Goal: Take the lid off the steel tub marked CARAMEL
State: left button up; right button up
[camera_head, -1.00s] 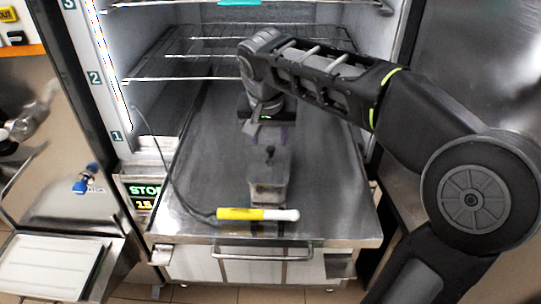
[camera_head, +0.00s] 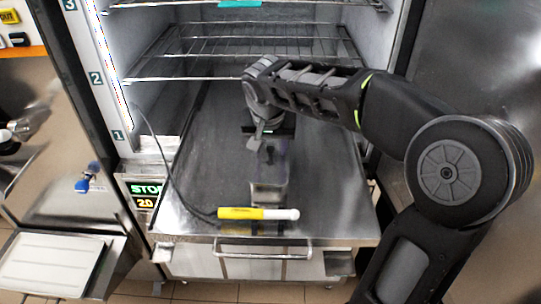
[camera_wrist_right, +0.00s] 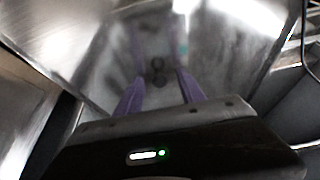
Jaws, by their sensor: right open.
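A small steel tub (camera_head: 270,190) stands on the steel drawer top in front of the freezer opening. Its lid has a dark knob (camera_head: 269,150). No marking on the tub can be read from here. My right gripper (camera_head: 257,140) is at the knob, just above and behind the tub. In the right wrist view its two purple fingers (camera_wrist_right: 158,80) are apart, with the dark knob (camera_wrist_right: 157,66) showing between their tips. I cannot tell how deep the knob sits between them. My left gripper is not in view.
A yellow and white probe (camera_head: 258,213) on a dark cable lies across the front of the steel surface (camera_head: 205,165), before the tub. A wire shelf (camera_head: 190,65) spans the cabinet behind the arm. The steel surface left of the tub is mostly clear.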

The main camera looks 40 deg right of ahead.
jog(key=shift+c, duration=0.3)
grip_shut()
dwell(1.0)
